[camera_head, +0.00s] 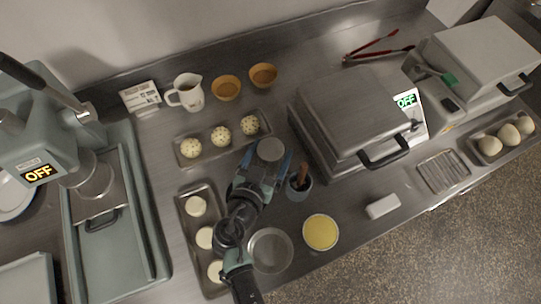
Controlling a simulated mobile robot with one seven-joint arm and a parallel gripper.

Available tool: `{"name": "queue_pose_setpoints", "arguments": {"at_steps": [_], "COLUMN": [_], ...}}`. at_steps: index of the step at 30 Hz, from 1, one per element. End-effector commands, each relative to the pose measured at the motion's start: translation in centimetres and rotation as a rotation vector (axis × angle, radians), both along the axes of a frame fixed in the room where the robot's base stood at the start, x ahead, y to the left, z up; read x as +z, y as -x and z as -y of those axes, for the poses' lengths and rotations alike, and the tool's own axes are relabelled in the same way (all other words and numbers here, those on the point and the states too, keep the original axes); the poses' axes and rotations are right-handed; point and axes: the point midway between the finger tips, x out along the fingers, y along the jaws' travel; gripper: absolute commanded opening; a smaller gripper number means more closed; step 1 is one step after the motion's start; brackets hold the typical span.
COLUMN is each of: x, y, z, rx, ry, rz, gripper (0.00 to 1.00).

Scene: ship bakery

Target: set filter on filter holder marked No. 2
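My gripper (268,160) is over the middle of the steel counter, just below the tray of speckled dough balls. Its blue fingers are spread to either side of a round grey metal piece (270,149). I cannot tell whether the fingers touch this piece, or whether it is held. I cannot make out anything that is clearly a filter, nor a filter holder with a readable No. 2 mark. A small sign card (140,96) stands at the back left, its text too small to read.
A small cup (299,187) with a brown item stands close right of my gripper. Nearby are a dough tray (181,214), a metal bowl (270,251), a yellow-filled bowl (320,232), a jug (187,92) and a closed press (345,115). The front right counter is partly free.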

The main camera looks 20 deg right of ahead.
Motion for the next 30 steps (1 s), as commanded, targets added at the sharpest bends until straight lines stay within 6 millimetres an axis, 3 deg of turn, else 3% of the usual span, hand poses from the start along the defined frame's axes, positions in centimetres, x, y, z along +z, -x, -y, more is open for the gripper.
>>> {"name": "queue_pose_setpoints", "arguments": {"at_steps": [2, 14, 23, 30], "x": [0.0, 0.0, 0.4, 2.8], "y": [0.0, 0.0, 0.0, 0.0], "z": [0.0, 0.0, 0.0, 0.0], "rx": [0.0, 0.0, 0.001, 0.0], "ry": [0.0, 0.0, 0.0, 0.0], "rz": [0.0, 0.0, 0.002, 0.006], "gripper": [0.71, 0.01, 0.0, 0.0]}}
